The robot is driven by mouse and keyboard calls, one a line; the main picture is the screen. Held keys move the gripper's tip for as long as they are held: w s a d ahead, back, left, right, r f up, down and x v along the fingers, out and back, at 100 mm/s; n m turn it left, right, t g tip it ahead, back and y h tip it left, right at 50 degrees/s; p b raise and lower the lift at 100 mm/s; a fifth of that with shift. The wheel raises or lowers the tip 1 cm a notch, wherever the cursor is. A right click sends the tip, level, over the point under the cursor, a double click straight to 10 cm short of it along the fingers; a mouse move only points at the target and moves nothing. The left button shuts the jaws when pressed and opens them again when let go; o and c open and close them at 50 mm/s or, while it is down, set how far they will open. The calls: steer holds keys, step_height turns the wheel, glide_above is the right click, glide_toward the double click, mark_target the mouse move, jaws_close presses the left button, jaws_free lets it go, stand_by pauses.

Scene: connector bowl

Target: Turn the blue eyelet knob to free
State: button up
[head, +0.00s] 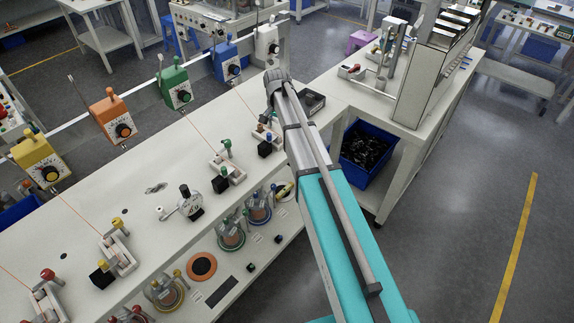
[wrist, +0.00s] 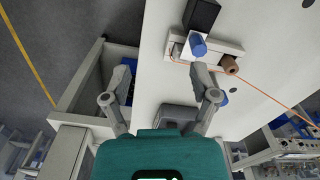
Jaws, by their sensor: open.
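The blue eyelet knob (wrist: 198,45) shows in the wrist view as a short blue cylinder on a small white fixture (wrist: 232,47). A brown spool-like cylinder (wrist: 230,65) and a black block (wrist: 202,14) are beside it. An orange line runs from the fixture to the right. My gripper (wrist: 160,75) is open and empty, with its fingers spread wide. The knob lies ahead of the right finger's tip in the picture, with no clear contact.
In the head view, similar fixtures with a green knob (head: 227,144) and a yellow knob (head: 118,223) stand along the white bench (head: 150,150). A dark box (head: 312,102) sits close to my arm.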

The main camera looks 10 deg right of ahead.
steer(key=s+f+n+b, duration=0.2)
steer(key=s, duration=0.5)
steer(key=s+f+n+b, duration=0.2)
steer(key=s, duration=0.5)
steer(key=shift+s+f, duration=0.2)
steer(key=shift+f, duration=0.05)
steer(key=shift+s, duration=0.1)
steer(key=s+n, duration=0.3)
steer(key=s, duration=0.9)
steer(key=shift+n, duration=0.3)
